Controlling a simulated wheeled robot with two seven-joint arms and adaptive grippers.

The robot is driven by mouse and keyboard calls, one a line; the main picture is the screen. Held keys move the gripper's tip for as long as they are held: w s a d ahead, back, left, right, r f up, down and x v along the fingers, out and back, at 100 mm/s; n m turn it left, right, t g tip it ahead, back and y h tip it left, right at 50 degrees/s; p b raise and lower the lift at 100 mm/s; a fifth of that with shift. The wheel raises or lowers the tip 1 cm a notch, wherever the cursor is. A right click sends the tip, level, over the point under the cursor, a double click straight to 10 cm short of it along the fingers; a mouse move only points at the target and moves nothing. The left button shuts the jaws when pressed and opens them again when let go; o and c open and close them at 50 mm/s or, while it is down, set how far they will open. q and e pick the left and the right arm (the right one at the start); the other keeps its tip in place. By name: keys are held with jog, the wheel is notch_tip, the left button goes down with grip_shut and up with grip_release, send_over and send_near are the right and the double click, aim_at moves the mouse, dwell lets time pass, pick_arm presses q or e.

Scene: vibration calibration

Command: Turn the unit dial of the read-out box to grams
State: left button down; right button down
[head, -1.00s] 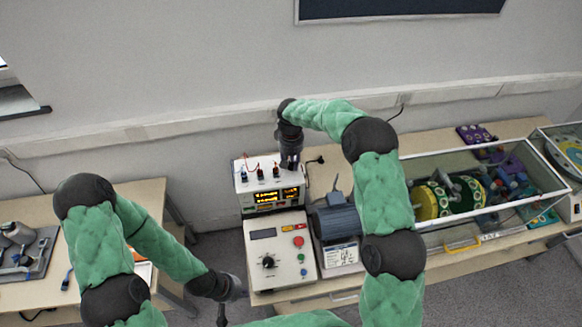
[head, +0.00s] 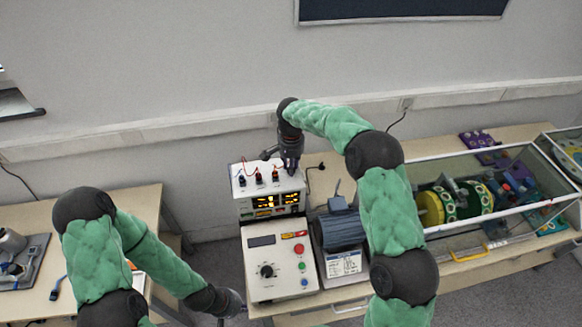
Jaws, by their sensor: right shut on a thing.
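The read-out box (head: 243,205) is a white box with lit orange digits on its front, standing at the back left of the right-hand bench. Several small dark and red fittings with wires sit on its top. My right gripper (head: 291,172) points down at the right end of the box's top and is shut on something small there. The unit dial itself cannot be made out; the gripper hides that spot. My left gripper (head: 236,310) is low in the picture, left of the bench and away from the box; its fingers are too small to read.
A control box (head: 260,285) with a black knob and a red button stands in front of the read-out box. A grey motor (head: 340,230) is to its right. A clear-walled case (head: 480,205) with yellow and green discs fills the bench further right. Another bench (head: 90,215) stands at left.

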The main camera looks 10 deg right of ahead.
jog(key=shift+m, duration=0.3)
dwell(0.4)
jog(key=c, duration=1)
grip_release()
notch_tip(320, 180, up, 12)
jog(key=shift+f, duration=0.1)
